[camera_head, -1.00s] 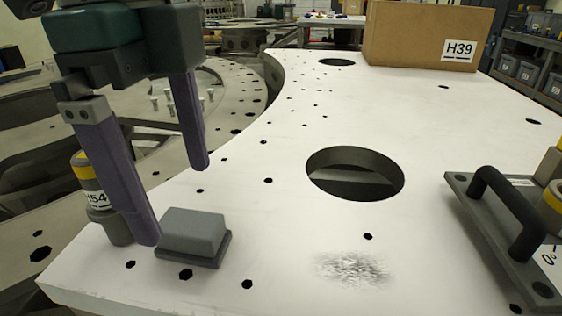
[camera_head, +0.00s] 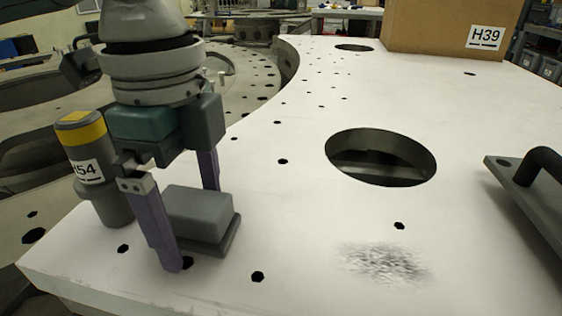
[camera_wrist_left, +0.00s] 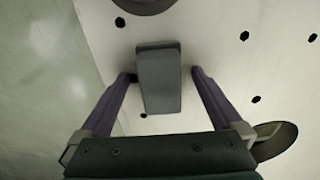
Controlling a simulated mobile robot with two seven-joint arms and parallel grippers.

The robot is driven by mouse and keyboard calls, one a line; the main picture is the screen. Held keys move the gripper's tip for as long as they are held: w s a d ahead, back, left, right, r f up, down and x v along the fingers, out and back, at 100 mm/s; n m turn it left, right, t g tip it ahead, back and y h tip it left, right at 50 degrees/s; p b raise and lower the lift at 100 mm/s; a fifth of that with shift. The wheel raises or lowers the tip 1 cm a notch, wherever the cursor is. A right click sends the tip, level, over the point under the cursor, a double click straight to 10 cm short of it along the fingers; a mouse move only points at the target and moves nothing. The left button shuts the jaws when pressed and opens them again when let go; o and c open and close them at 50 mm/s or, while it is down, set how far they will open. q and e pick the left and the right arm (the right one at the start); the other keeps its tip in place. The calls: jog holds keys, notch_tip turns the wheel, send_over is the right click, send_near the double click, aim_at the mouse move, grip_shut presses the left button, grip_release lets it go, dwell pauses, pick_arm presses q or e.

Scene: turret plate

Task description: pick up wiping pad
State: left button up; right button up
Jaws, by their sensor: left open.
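The wiping pad (camera_head: 201,213) is a grey block on a darker base, lying on the white plate (camera_head: 310,215) near its front left. It also shows in the left wrist view (camera_wrist_left: 159,80), between the two fingers. My left gripper (camera_head: 192,228) is open, with its purple fingers low on either side of the pad. In the left wrist view the left gripper (camera_wrist_left: 162,74) shows a gap between each finger and the pad. My right gripper is in neither view.
A grey cylinder with a yellow band (camera_head: 94,165), labelled with a number ending in 54, stands just left of the gripper. A dark smudge (camera_head: 384,262), a large round hole (camera_head: 380,157) and a handled plate (camera_head: 530,195) lie to the right. A cardboard box (camera_head: 440,30) stands behind.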

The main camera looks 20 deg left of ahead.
pick_arm(q)
jog(key=c, duration=1.5)
